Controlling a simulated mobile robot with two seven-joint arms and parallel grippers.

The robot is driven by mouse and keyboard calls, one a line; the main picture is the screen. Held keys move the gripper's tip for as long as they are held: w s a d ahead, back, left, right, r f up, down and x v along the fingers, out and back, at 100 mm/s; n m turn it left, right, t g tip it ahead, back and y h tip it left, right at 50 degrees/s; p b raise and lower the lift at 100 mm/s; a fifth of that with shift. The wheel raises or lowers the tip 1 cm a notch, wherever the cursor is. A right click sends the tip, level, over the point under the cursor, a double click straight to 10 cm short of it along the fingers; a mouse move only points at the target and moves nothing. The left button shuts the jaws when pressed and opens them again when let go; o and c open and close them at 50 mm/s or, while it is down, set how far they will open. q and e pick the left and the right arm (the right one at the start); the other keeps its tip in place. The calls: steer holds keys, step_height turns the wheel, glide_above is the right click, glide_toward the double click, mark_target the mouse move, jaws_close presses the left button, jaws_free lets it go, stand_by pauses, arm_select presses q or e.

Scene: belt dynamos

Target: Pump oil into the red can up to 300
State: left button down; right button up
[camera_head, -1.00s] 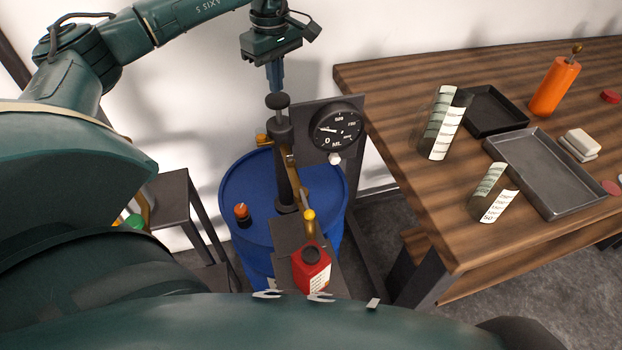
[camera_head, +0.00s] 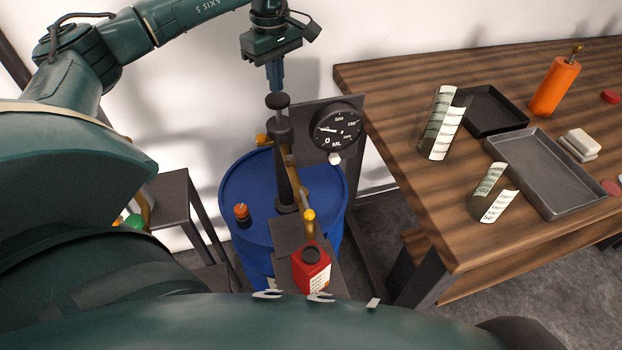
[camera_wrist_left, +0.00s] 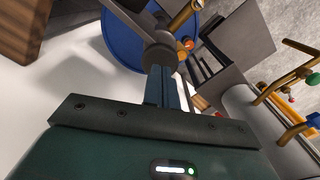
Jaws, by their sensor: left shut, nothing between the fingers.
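The red can (camera_head: 312,272) stands on a dark platform in front of the blue drum (camera_head: 240,190), under the yellow-tipped spout (camera_head: 309,214). The pump (camera_head: 284,165) rises from the drum with a black knob (camera_head: 277,101) on top. My left gripper (camera_head: 276,88) is shut and empty, pointing down with its fingertips at the knob; contact is hard to confirm. In the left wrist view its fingers (camera_wrist_left: 161,75) meet the grey knob (camera_wrist_left: 160,52). The round gauge (camera_head: 337,127) has its white needle pointing left, near the 0 end; the exact reading is too small. My right gripper is not in view.
On the wooden table (camera_head: 400,190) at right are two clear graduated vessels, two dark trays (camera_head: 545,172), an orange bottle (camera_head: 554,86) and white blocks (camera_head: 579,145). A small dark stand (camera_head: 172,190) is left of the drum. An orange-topped item (camera_head: 241,212) sits on the drum.

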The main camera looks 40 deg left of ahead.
mark_target(277, 98)
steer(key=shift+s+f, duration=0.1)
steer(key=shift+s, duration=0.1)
arm_select(q)
steer(key=shift+s+f+b, duration=0.1)
steer(key=shift+f+b, duration=1.45)
steer(key=shift+f, duration=1.1)
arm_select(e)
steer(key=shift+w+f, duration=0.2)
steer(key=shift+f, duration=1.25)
arm_select(q)
step_height(277, 98, up, 3)
steer(key=shift+f+p, duration=0.2)
steer(key=shift+p, duration=0.9)
step_height(277, 98, up, 6)
steer(key=p, duration=0.4)
steer(key=shift+p, duration=0.4)
steer(key=shift+r, duration=0.2)
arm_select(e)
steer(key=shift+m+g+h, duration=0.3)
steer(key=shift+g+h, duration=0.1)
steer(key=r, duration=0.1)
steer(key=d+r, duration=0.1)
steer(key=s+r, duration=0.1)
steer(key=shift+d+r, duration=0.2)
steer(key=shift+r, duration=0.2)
